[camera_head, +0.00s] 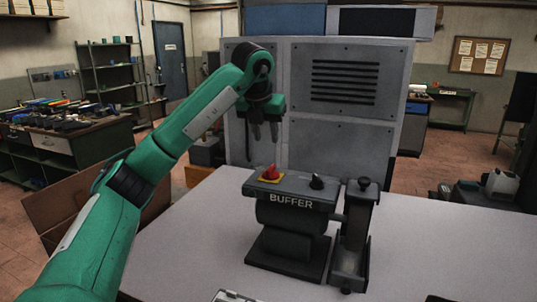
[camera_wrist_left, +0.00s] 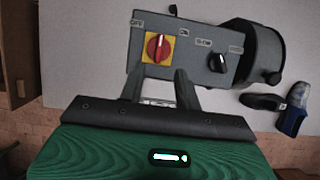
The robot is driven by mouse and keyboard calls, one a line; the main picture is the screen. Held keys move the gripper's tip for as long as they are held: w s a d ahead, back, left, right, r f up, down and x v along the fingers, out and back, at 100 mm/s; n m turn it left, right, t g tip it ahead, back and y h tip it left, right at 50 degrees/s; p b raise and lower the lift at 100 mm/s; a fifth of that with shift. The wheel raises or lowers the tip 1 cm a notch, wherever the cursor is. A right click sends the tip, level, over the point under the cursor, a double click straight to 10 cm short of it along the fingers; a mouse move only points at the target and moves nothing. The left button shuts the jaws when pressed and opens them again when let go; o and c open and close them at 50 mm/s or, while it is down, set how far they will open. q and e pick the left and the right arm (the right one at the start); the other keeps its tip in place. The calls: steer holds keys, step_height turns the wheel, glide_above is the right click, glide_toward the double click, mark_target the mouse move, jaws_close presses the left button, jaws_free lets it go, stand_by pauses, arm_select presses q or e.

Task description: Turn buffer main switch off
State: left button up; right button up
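The buffer (camera_head: 290,222) is a dark machine on the light table, with "BUFFER" on its front. Its main switch is a red rotary knob (camera_head: 270,172) on a yellow plate, at the left of the top panel. In the left wrist view the red knob (camera_wrist_left: 157,47) sits between an "OFF" label at its left and an "ON" label at its right; its handle looks roughly upright. A black knob (camera_wrist_left: 217,62) is to its right. My left gripper (camera_head: 265,136) is open and empty, pointing down above and behind the switch, apart from it. My right gripper is out of view.
A dark upright post unit (camera_head: 354,235) stands close to the buffer's right side. A large grey cabinet (camera_head: 340,80) with vents rises behind the table. The table (camera_head: 450,250) is clear at the right. Dark and blue objects (camera_wrist_left: 293,118) show at the right of the wrist view.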

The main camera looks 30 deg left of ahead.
arm_select(q)
steer(key=shift+v, duration=1.3)
steer(key=shift+o, duration=0.3)
steer(key=o, duration=0.3)
steer(key=shift+a, duration=0.1)
steer(key=o, duration=0.4)
steer(key=shift+w+a+r+m, duration=0.1)
steer(key=shift+w+m, duration=0.05)
steer(key=shift+m, duration=0.15)
steer(key=shift+o, duration=0.5)
steer(key=shift+w+a+m+h+p, duration=0.2)
steer(key=shift+m+h+p, duration=0.1)
steer(key=shift+m+p, duration=0.2)
steer(key=m+g+h+p, duration=0.3)
steer(key=m+h+p, duration=0.3)
steer(key=m, duration=1.1)
glide_toward(271, 167)
steer(key=shift+n+y, duration=0.3)
steer(key=shift+y, duration=0.3)
steer(key=p+x, duration=0.1)
steer(key=x, duration=0.1)
steer(key=p+x, duration=0.2)
steer(key=x, duration=0.1)
steer(key=d+p+x, duration=0.1)
steer(key=p+x, duration=0.1)
steer(key=x, duration=0.1)
